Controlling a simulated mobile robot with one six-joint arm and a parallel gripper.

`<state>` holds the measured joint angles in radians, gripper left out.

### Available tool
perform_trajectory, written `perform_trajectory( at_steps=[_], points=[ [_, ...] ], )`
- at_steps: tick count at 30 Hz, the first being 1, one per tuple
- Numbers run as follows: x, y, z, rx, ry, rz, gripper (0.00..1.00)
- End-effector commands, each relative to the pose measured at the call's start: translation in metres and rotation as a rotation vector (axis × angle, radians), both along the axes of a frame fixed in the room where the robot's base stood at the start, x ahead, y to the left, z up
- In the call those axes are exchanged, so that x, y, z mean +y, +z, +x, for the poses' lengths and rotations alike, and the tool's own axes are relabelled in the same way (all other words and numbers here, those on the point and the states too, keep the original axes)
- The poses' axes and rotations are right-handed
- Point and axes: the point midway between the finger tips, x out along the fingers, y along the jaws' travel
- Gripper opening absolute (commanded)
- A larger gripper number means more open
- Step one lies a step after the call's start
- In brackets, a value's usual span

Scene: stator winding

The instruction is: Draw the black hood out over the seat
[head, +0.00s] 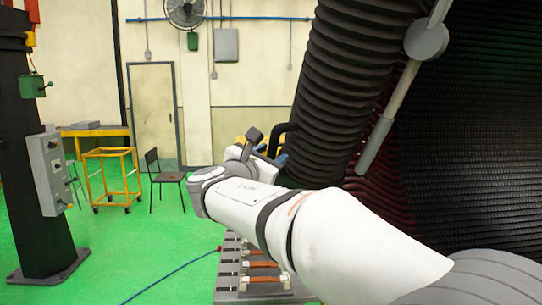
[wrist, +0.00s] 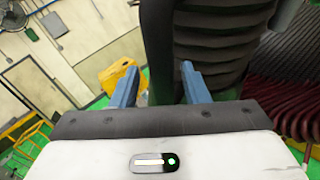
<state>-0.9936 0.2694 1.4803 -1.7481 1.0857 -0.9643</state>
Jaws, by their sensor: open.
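A large black ribbed trunk (head: 350,70), the only thing here resembling the black hood, hangs from the top right of centre. It fills the upper middle of the wrist view (wrist: 215,45). My gripper (head: 272,158) is at its lower left in the head view. A dark chair with a flat seat (head: 168,177) stands at the left; I cannot tell if this is the task's seat.
A grey rod with a round joint (head: 426,40) hangs beside the trunk. A black-and-red winding mass (head: 465,130) fills the right. A slotted grey bench (head: 240,283) lies under my arm. A yellow trolley (head: 111,177) and dark column (head: 30,150) stand left.

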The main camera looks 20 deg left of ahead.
Motion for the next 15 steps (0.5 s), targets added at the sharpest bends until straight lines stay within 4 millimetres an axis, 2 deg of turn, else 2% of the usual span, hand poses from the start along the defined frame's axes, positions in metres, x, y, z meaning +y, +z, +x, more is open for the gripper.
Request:
perform_trajectory(
  at_steps=[5, 12, 15],
  points=[
    [0.002, -0.004, -0.015, 0.0, 0.002, 0.001, 0.41],
    [0.005, -0.007, -0.057, 0.0, 0.003, 0.002, 0.41],
    [0.006, -0.007, -0.069, 0.0, 0.003, 0.0, 0.41]
  ],
)
